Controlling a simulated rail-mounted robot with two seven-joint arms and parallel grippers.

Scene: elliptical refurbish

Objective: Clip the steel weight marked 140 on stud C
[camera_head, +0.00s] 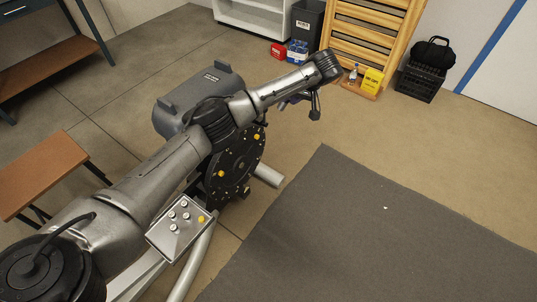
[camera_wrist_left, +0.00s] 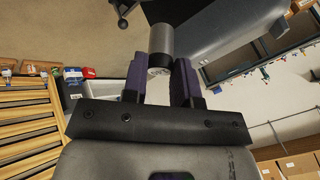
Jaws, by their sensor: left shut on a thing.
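My left gripper (camera_head: 286,103) is beyond the upper right side of the dark disc, partly hidden behind my arm in the head view. In the left wrist view its purple fingers (camera_wrist_left: 160,82) are shut on a steel cylinder weight (camera_wrist_left: 160,45). No number is readable on the weight. The dark disc (camera_head: 233,174) stands upright on the grey machine and carries yellow marks. Its stud letters are too small to read, so I cannot tell which is stud C. My right gripper is not in view.
The machine's grey housing (camera_head: 213,88) stands behind the disc. A metal tray (camera_head: 166,244) with several small pegs or weights sits near my arm. A brown bench (camera_head: 40,172) is at left. A yellow box (camera_head: 372,80) stands farther back.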

